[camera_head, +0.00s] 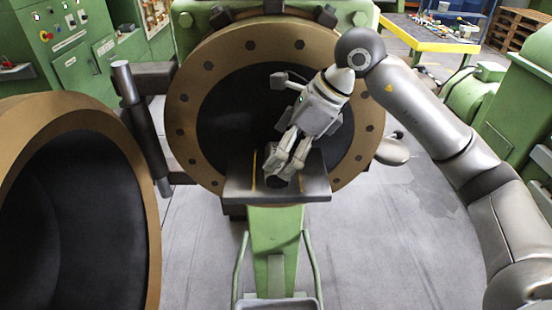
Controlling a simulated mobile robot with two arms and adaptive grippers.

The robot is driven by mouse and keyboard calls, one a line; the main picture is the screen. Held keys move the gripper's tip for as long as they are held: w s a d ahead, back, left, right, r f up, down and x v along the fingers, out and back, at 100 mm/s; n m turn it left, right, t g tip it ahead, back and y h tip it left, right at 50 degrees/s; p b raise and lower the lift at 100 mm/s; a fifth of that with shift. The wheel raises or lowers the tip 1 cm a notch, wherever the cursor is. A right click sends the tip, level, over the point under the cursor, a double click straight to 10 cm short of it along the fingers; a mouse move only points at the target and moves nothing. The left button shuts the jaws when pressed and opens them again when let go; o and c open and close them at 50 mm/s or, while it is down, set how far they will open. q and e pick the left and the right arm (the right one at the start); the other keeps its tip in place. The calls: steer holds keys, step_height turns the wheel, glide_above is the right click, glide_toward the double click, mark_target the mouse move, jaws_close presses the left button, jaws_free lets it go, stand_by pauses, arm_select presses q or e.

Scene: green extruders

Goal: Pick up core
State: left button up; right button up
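My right gripper (278,172) reaches in from the right, in front of the round extruder opening, with its fingers pointing down at the dark shelf (315,187). A small dark part, perhaps the core (271,158), shows at the fingertips above the shelf. It is dark against the black opening, and the fingers partly cover it. I cannot tell whether the fingers are closed on it or only around it. My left gripper is not in view.
The extruder's bronze bolted ring (186,98) surrounds the shelf's back. The open round door (130,165) fills the left, joined by a hinge post (128,85). A green pedestal (274,230) stands below. A yellow-edged table (425,40) is far right.

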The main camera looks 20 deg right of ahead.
steer(key=shift+p+x, duration=0.35)
steer(key=shift+x, duration=1.1)
steer(key=shift+s+d, duration=0.1)
steer(key=shift+d, duration=0.05)
steer(key=c, duration=0.7)
steer(key=shift+c, duration=1.2)
steer(key=shift+r, duration=0.1)
